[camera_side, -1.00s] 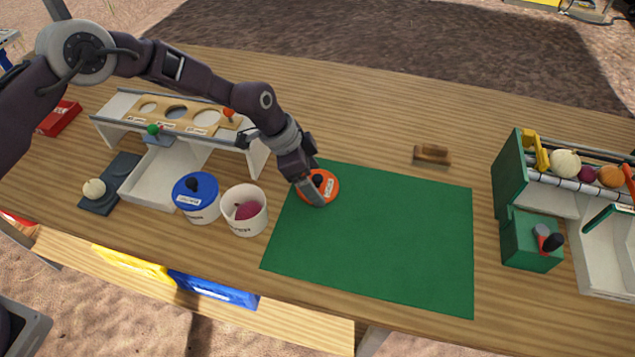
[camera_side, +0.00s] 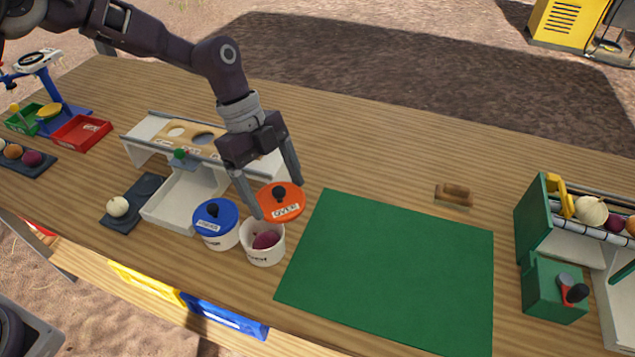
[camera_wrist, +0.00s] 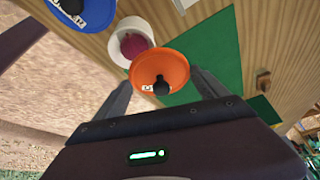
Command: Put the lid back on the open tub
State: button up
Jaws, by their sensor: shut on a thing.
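The orange lid (camera_side: 281,202) with a black knob and a white label is in my gripper (camera_side: 272,200). The fingers are shut on the lid, one at each side. In the wrist view the orange lid (camera_wrist: 160,70) sits between the two fingers. The open white tub (camera_side: 262,252) holds a dark pink onion (camera_side: 266,239). The lid is above and slightly right of the tub in the side view, apart from it. The wrist view also shows the tub (camera_wrist: 125,35) just beyond the lid, its rim partly uncovered.
A tub with a blue lid (camera_side: 215,214) stands close left of the open tub. A white sorting stand (camera_side: 180,195) is behind. The green mat (camera_side: 390,265) is empty. A wooden block (camera_side: 454,195) and a green machine (camera_side: 552,285) are to the right.

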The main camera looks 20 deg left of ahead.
jog(key=s+a+m, duration=0.1)
jog(key=s+a+r+m+g, duration=0.1)
jog(key=s+m, duration=0.1)
jog(key=shift+a+r, duration=0.1)
jog(key=shift+a, duration=0.2)
jog(key=shift+y, duration=0.3)
jog(key=shift+s+a+f, duration=0.1)
jog(key=shift+s+f, duration=0.05)
jog(key=shift+f, duration=3)
jog(key=shift+f, duration=0.15)
jog(key=o, duration=1.2)
